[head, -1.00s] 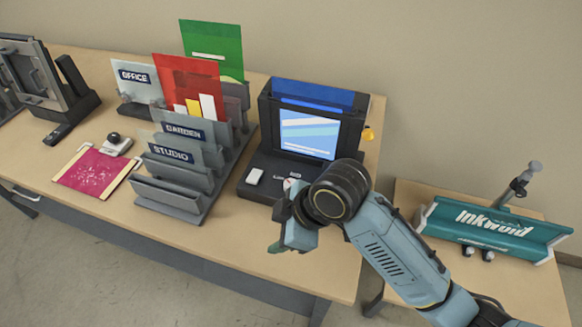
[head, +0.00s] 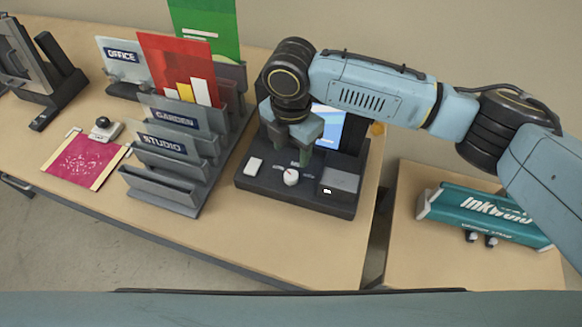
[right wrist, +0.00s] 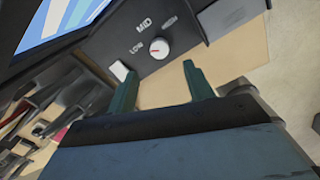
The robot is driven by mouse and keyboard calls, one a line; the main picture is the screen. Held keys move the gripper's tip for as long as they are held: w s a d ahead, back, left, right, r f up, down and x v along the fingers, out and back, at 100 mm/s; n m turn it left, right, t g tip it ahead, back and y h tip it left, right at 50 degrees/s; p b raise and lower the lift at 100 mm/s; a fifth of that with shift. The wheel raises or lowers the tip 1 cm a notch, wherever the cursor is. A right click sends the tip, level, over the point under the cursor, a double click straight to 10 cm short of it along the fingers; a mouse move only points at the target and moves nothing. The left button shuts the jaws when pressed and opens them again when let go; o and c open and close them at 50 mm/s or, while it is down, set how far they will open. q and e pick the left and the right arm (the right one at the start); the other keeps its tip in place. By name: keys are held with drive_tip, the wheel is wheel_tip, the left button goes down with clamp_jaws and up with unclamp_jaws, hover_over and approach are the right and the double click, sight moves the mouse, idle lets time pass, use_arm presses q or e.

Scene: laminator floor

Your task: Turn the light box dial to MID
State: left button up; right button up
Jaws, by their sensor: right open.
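The light box (head: 310,198) is a dark unit with a lit blue-and-white screen (head: 328,127), partly hidden behind my right gripper. Its dial (head: 291,176) is a small round white knob on the front panel. In the right wrist view the dial (right wrist: 159,48) has a small red mark, and LOW, MID and HIGH are printed around it. The mark's exact setting is too small to tell. My right gripper (head: 292,158) points down over the panel, just behind the dial in the head view. Its green fingers (right wrist: 160,72) are open, apart and empty. My left gripper is not seen.
A white switch (head: 254,166) lies left of the dial and a grey block (head: 340,180) right of it. The grey file rack (head: 165,190) with labelled folders stands close on the left. A teal Inkwoid roll holder (head: 485,212) is on the right table.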

sight(291, 174)
wheel_tip(291, 174, down, 9)
drive_tip(key=shift+r, duration=0.1)
idle(0.3)
drive_tip(key=c, duration=1)
drive_tip(key=shift+r+m+p, duration=0.15)
drive_tip(key=shift+m+p, duration=0.95)
drive_tip(key=shift+p, duration=0.05)
drive_tip(key=m+p, duration=0.5)
drive_tip(key=m, duration=0.1)
drive_tip(key=shift+m+p, duration=0.4)
drive_tip(key=shift+w+m+p, duration=0.1)
drive_tip(key=shift+m+p, duration=0.75)
drive_tip(key=shift+m, duration=0.55)
